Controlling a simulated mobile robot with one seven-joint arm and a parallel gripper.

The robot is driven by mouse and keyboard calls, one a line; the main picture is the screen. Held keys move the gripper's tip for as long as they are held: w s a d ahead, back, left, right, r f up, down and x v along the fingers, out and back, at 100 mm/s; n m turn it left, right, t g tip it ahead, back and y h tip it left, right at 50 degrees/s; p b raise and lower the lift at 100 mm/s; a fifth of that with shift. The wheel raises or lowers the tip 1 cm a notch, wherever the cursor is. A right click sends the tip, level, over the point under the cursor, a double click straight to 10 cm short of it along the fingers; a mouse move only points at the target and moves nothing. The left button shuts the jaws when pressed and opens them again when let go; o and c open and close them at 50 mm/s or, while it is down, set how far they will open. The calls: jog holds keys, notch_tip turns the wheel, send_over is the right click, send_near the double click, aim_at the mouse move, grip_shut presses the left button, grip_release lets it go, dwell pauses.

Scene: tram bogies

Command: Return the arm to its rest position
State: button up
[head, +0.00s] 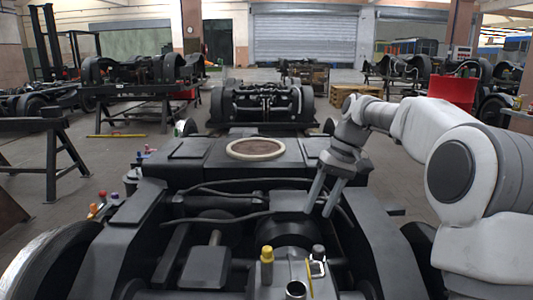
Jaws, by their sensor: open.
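My gripper (324,198) hangs at the end of my bent arm, right of the picture's middle. Its two fingers point down and are spread apart, with nothing seen between them. It appears over the right part of the dark tram bogie (208,268); its exact height above the frame I cannot tell. The arm reaches in from the right edge, its elbow (452,172) raised high.
A round brown disc (256,149) tops the bogie's crossbeam. Black trestles (50,155) stand left.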

jog(key=s+r+m+t+h, duration=0.1)
jog(key=s+r+t+h, duration=0.2)
jog(key=s, duration=1.2)
jog(key=s+d+f+m+t+p, duration=0.15)
jog(key=s+f+t, duration=0.25)
jog(key=s, duration=1)
notch_tip(320, 180, up, 23)
jog(key=p, duration=2.3)
jog(key=shift+w+r+g+h, duration=0.15)
jog(key=shift+g+h, duration=0.15)
jog(key=shift+h, duration=0.1)
jog(key=shift+d+n, duration=0.1)
jog(key=shift+n, duration=0.15)
